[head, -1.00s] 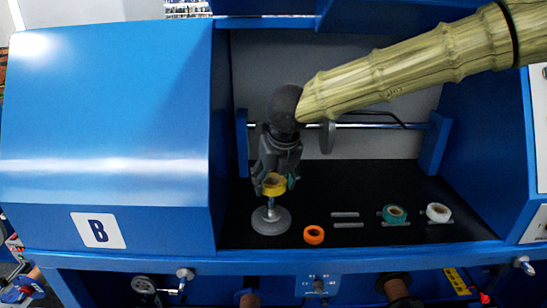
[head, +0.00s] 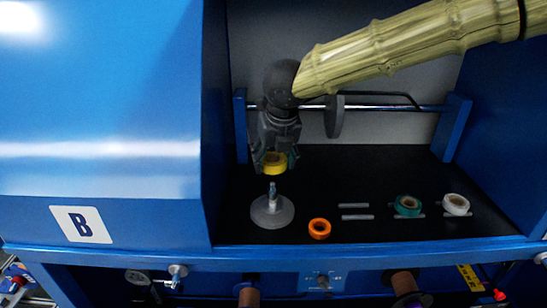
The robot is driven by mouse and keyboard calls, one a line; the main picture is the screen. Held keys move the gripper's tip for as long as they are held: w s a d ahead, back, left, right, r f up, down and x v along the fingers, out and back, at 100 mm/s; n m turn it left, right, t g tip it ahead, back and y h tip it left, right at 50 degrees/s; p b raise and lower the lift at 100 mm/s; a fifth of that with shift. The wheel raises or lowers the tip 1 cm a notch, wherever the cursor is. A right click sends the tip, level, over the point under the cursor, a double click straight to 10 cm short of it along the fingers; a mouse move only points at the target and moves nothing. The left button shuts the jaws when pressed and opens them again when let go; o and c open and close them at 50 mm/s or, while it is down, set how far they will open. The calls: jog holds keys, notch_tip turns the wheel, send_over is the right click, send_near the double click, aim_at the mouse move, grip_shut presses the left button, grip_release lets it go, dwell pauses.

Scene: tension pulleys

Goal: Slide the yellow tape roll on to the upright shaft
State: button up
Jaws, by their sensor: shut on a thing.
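The yellow tape roll (head: 275,167) is held between the fingers of my gripper (head: 274,160), which points down. The roll looks about level. The upright shaft (head: 271,189) rises from a round grey base (head: 272,212) on the black work surface. The roll is just above the shaft's tip in the head view, and the shaft shows clear below it. Whether the roll is exactly in line with the shaft in depth I cannot tell.
An orange roll (head: 319,229) lies right of the base. Farther right are two thin grey bars (head: 355,211), a green roll (head: 407,206) and a white roll (head: 455,204). A horizontal rod with a grey disc (head: 334,117) crosses behind. Blue housing (head: 105,130) stands left.

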jog(key=b, duration=0.4)
send_over(273, 190)
jog(key=shift+d+f, duration=0.1)
jog(key=shift+f, duration=2.1)
jog(key=shift+w+f, duration=0.1)
jog(key=shift+f, duration=0.05)
jog(key=shift+p, duration=1)
jog(key=shift+f+b, duration=0.45)
jog(key=shift+f, duration=2.55)
dwell(0.5)
jog(key=shift+r+p, duration=0.1)
jog(key=shift+p, duration=0.2)
dwell(0.4)
